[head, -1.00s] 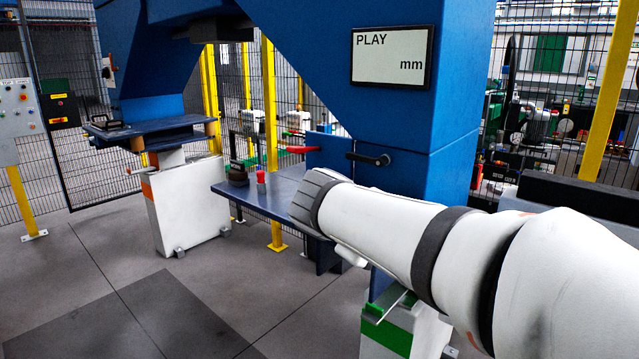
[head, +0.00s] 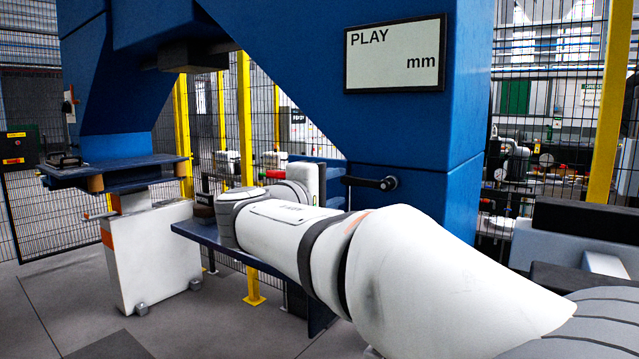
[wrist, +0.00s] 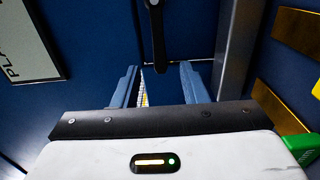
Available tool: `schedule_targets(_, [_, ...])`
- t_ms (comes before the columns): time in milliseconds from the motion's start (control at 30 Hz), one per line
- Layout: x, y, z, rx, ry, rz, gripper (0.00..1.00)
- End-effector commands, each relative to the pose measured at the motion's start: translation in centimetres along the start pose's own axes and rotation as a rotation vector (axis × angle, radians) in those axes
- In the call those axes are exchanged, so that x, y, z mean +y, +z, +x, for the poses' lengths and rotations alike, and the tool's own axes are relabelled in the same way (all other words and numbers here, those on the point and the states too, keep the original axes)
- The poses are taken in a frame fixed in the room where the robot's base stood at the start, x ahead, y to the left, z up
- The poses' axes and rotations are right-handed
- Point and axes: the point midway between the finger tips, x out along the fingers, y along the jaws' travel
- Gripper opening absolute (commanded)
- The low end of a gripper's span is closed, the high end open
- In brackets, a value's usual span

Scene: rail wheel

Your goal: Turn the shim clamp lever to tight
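The black clamp lever (head: 368,183) is on the blue column, its pivot at the right and its arm pointing left, about level. In the wrist view the lever (wrist: 157,40) hangs from the top edge, its free end above the gap between my fingers. My gripper (wrist: 160,88) is open, with two blue-grey fingers apart and nothing between them. The lever tip looks just beyond the fingers; I see no contact. No tight mark is readable.
The PLAY mm display (head: 395,55) is on the column above the lever. A blue shelf (head: 190,232) lies behind my arm. In the wrist view, a grey post (wrist: 236,50) stands close right of the fingers.

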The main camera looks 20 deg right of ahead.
Motion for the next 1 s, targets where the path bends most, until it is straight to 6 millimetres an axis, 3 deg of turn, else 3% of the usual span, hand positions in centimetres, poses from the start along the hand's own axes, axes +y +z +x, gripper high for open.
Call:
schedule_targets(433, [0.0,-0.2,6.2,0.005,-0.001,0.0,0.39])
schedule_targets(833, [0.0,-0.3,6.9,0.01,-0.001,0.0,0.39])
schedule_targets(1000, [0.0,-0.4,6.9,0.01,-0.001,0.0,0.26])
